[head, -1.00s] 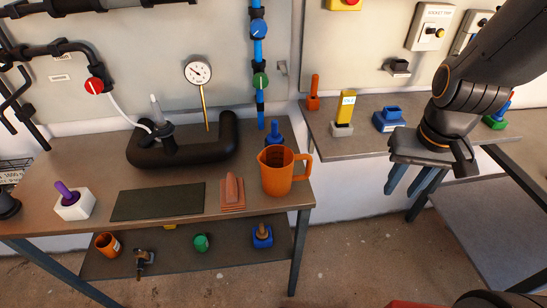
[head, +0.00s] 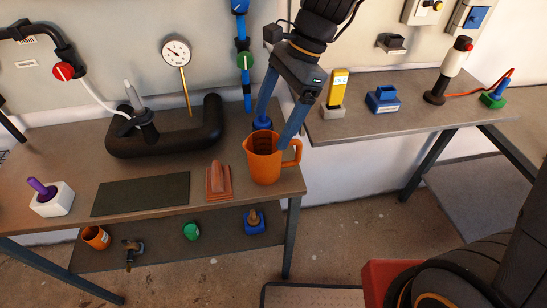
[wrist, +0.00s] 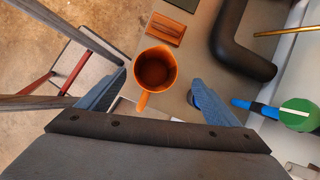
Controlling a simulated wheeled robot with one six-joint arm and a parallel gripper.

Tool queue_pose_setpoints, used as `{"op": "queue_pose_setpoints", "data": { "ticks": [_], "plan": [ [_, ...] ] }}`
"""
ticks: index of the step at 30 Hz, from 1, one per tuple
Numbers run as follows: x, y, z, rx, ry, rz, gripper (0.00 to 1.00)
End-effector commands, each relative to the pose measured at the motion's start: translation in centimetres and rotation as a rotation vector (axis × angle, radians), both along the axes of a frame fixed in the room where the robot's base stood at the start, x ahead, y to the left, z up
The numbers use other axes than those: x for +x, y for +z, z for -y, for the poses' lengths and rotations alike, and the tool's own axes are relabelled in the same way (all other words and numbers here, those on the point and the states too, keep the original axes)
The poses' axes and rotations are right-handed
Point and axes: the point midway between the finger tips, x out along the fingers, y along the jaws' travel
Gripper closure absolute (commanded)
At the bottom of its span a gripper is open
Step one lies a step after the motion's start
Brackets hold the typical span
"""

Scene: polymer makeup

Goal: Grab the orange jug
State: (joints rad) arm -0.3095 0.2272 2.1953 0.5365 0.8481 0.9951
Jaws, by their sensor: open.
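The orange jug (head: 263,160) stands upright on the right end of the workbench, with its handle toward the right. In the wrist view the jug (wrist: 155,69) is seen from above, its open top facing me and its handle pointing toward my palm. My gripper (head: 281,117) is open and empty, its two blue fingers pointing down above and around the jug's back and handle side. In the wrist view my gripper (wrist: 160,88) has one finger on each side of the jug, with gaps between. Part of the handle side is close to a finger in the head view.
A terracotta block (head: 219,181) and a dark mat (head: 141,195) lie left of the jug. A thick black pipe (head: 205,130) with a gauge (head: 177,52) is behind. A blue pipe (head: 246,85) runs down the wall. A second table (head: 410,121) stands right, past a gap.

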Motion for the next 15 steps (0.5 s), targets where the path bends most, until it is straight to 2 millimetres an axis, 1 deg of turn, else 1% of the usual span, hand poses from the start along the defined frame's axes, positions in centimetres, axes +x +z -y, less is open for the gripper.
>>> {"op": "queue_pose_setpoints", "data": {
  "ticks": [7, 11, 15],
  "plan": [
    [-0.9, -2.4, -0.6, -0.003, 0.002, -0.001, 0.15],
    [-1.6, -4.2, -0.9, -0.004, 0.001, -0.002, 0.15],
    [-1.7, -5.7, -1.5, -0.002, 0.003, 0.000, 0.15]
  ]
}}
